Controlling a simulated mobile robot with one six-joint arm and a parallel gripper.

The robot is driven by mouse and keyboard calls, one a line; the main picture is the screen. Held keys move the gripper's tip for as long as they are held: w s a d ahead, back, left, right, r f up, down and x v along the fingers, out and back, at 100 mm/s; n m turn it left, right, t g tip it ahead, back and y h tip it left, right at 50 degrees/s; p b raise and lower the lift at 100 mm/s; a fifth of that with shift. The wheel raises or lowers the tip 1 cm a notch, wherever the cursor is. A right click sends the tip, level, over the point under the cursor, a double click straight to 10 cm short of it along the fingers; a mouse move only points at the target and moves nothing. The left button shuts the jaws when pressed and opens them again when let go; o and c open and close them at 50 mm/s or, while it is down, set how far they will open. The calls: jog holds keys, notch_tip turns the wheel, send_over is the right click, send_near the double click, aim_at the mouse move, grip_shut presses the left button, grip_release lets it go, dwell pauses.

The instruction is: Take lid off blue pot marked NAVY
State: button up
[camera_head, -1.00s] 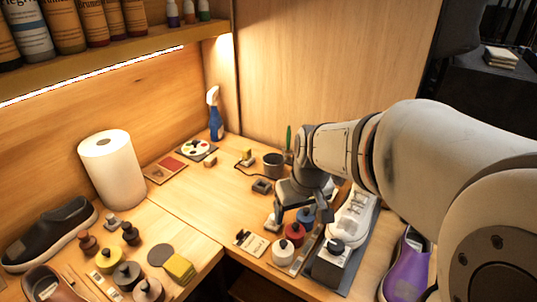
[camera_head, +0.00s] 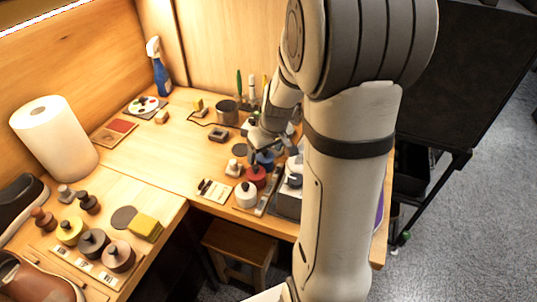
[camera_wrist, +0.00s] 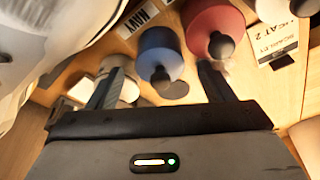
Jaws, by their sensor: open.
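The blue pot (camera_wrist: 161,45) shows in the wrist view with a dark round-knobbed lid (camera_wrist: 160,78) on it. A label reading NAVY (camera_wrist: 137,19) is beside it. My gripper (camera_wrist: 163,68) is open, with its fingers spread to either side of the knob and nothing clearly held between them. Whether the fingers touch the knob cannot be told.
A red pot (camera_wrist: 214,20) with a dark knob stands close beside the blue pot. A white pot (camera_head: 246,195) stands at the front of the row. My arm hides much of the right side.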

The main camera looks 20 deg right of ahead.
jog(key=shift+c, duration=0.2)
jog(key=c, duration=1)
